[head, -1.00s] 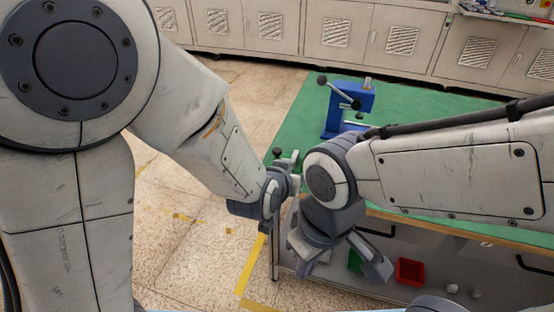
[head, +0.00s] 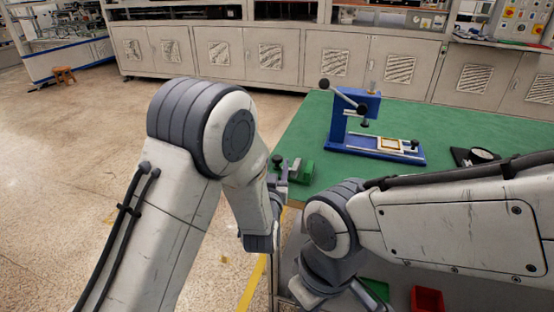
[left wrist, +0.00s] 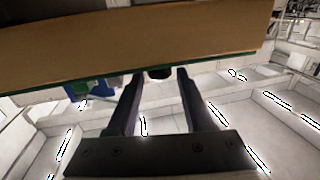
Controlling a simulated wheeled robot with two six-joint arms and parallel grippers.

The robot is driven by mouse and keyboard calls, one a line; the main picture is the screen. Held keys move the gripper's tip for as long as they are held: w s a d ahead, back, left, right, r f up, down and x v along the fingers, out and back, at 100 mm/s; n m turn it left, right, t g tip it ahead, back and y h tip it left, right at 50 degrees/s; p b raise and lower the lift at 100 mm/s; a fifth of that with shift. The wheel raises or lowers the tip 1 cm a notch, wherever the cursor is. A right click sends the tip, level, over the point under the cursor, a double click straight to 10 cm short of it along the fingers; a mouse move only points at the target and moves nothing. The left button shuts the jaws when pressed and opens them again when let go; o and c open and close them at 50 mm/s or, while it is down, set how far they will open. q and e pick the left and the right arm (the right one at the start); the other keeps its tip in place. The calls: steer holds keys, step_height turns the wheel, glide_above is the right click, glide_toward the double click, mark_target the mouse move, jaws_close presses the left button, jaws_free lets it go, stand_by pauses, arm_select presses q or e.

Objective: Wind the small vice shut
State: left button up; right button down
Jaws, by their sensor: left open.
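The small green vice (head: 302,171) sits at the left edge of the green-topped bench (head: 450,140). A black knob (head: 277,160) stands at its left end. My left gripper (head: 281,178) is beside this end, partly hidden by my forearm. In the left wrist view its two fingers (left wrist: 157,75) are spread open. A dark round knob (left wrist: 160,73) shows between and beyond the fingertips, and I cannot tell whether they touch it. The vice's jaw gap is too small to make out. My right gripper (head: 335,292) hangs low in front of the bench, its fingertips unclear.
A blue press (head: 345,120) with a long lever stands farther back on the bench. A black item with a round dial (head: 480,155) lies at the right. Red (head: 427,300) and green (head: 376,289) bins are below the bench top.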

mark_target(276, 162)
arm_select(q)
steer(key=shift+w+d, duration=0.2)
steer(key=shift+w, duration=1.45)
steer(key=shift+c, duration=0.4)
jaws_close()
